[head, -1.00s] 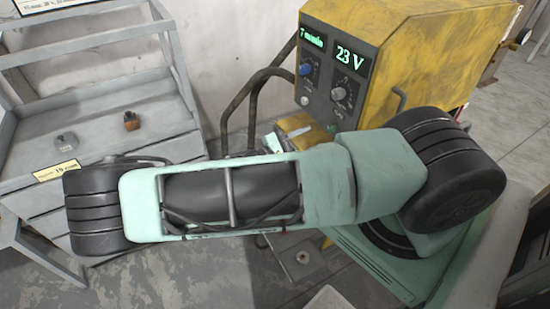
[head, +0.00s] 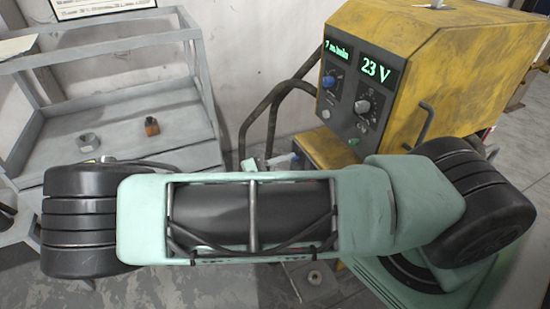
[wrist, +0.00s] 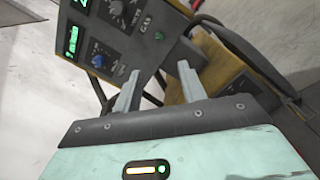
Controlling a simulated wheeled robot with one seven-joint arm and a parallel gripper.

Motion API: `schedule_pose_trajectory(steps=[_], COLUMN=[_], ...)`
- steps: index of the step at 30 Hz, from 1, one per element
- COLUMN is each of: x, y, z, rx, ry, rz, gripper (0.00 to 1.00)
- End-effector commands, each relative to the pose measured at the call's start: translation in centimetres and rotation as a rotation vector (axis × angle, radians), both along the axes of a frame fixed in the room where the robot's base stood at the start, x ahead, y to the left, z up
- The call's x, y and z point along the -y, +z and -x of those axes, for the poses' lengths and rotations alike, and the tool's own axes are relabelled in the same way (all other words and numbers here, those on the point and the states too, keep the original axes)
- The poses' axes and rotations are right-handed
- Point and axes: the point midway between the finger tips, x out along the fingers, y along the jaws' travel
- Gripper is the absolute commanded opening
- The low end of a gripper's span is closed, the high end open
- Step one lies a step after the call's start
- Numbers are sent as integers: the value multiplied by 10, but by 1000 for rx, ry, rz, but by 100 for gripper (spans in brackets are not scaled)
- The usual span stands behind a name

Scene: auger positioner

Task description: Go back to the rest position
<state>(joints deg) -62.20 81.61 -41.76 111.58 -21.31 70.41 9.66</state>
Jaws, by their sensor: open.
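My gripper (wrist: 158,88) shows in the wrist view with its two pale fingers apart and nothing between them. It points toward the front of the yellow welding machine (head: 455,75), which has a dark control panel with green displays. In the head view my own pale green arm spans the picture in front of the machine and the grey shelf. The gripper is mostly hidden there.
A grey metal shelf (head: 120,105) stands at the left, holding a grey nut (head: 88,142) and a small rusty block (head: 152,126). Dark cables (head: 262,105) hang beside the machine. A small part (head: 314,278) sits on a low plate below my arm.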

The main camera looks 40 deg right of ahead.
Motion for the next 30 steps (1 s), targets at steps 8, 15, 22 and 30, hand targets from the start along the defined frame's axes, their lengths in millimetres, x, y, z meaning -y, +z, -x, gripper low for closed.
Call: schedule_pose_trajectory(steps=[8,15,22,30], x=[0,-16,-69,-137], y=[0,-13,-13,29], z=[1,31,70,99], rx=[-1,-28,-38,14], ry=[-2,-107,-217,-236], rz=[-4,-260,-675,-1112], gripper=[41,41,41,41])
